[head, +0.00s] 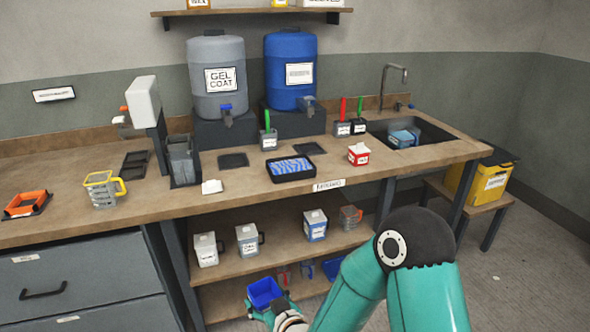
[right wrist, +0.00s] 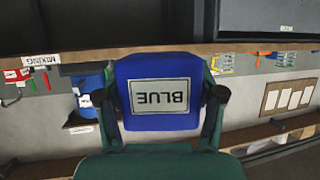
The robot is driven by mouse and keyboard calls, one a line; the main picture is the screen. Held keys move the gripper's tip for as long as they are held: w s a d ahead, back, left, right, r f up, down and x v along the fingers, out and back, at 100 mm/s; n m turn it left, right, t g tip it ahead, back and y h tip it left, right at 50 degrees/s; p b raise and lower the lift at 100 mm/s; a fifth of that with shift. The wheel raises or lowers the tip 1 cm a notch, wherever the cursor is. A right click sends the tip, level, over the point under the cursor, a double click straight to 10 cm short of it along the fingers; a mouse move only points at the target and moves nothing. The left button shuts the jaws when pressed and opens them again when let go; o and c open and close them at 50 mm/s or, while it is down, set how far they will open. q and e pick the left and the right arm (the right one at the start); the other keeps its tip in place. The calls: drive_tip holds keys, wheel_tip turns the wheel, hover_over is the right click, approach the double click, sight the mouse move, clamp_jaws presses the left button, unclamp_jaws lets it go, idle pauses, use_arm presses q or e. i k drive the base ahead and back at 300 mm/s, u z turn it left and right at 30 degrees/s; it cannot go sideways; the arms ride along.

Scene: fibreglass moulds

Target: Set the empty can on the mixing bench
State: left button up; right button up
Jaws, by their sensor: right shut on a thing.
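My right gripper (head: 270,306) is shut on a blue can (head: 264,291), low in front of the bench's lower shelves in the head view. The can looks open at the top, with a dark blue inside. In the right wrist view the can (right wrist: 160,120) sits between the two fingers of the gripper (right wrist: 160,97), its BLUE label upside down. A bench edge with a MIXING label (right wrist: 42,61) shows behind it, at the left of that view. In the head view a wooden bench (head: 230,205) runs along the wall. My left gripper is not in view.
Cans (head: 247,239) stand on the shelf below.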

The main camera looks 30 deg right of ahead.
sight(245, 179)
drive_tip(key=i, duration=0.85)
drive_tip(key=u, duration=0.05)
